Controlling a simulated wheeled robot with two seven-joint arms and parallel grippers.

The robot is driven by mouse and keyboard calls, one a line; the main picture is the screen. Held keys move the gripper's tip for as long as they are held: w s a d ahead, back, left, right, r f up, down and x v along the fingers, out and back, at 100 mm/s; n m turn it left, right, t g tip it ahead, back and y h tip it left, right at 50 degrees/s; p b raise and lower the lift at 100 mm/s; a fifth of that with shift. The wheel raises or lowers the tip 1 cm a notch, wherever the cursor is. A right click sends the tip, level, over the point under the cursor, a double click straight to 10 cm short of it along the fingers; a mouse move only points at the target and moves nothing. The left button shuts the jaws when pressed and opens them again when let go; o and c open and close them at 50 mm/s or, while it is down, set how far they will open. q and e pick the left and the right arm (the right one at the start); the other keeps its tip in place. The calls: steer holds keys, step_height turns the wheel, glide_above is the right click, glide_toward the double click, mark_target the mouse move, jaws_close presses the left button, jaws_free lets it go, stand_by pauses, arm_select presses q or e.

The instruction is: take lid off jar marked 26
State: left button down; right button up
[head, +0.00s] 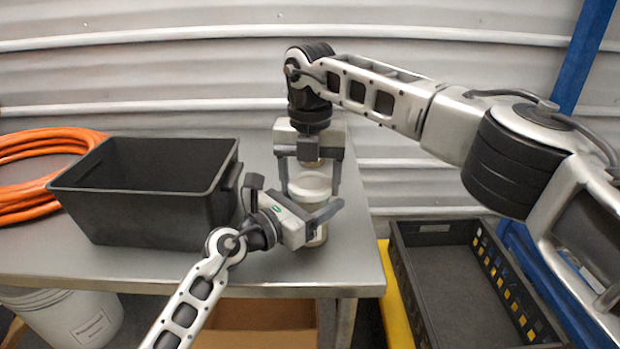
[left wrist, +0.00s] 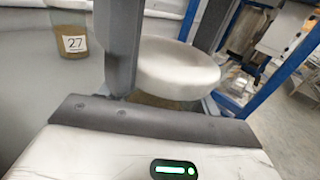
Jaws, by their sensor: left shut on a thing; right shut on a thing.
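A jar (head: 317,236) with a wide white lid (head: 311,186) stands near the table's right end. In the left wrist view the lid (left wrist: 176,66) sits large between my left fingers, with a little of the tan jar body (left wrist: 160,101) below. My left gripper (head: 322,215) is shut on the jar from the left. My right gripper (head: 311,188) points down from above, shut on the lid with a finger at each side. No 26 label is readable; I cannot tell whether the lid is apart from the jar.
Another jar, labelled 27 (left wrist: 72,42), stands nearby in the left wrist view. A black bin (head: 150,205) and orange hose (head: 30,170) lie left on the grey table (head: 190,268). A black crate (head: 450,280) stands lower right, beyond the table edge.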

arm_select(q)
steer(key=shift+w+a, duration=0.15)
steer(key=shift+a, duration=0.05)
arm_select(e)
steer(key=o, duration=1)
steer(key=shift+d, duration=0.1)
steer(key=shift+o, duration=0.4)
arm_select(q)
steer(key=shift+d, duration=0.2)
arm_select(e)
steer(key=shift+a, duration=0.2)
steer(key=shift+d+r, duration=0.1)
steer(key=shift+r, duration=2.25)
arm_select(q)
steer(key=shift+c, duration=1.3)
jaws_free()
steer(key=shift+a, duration=0.1)
steer(key=shift+a, duration=0.1)
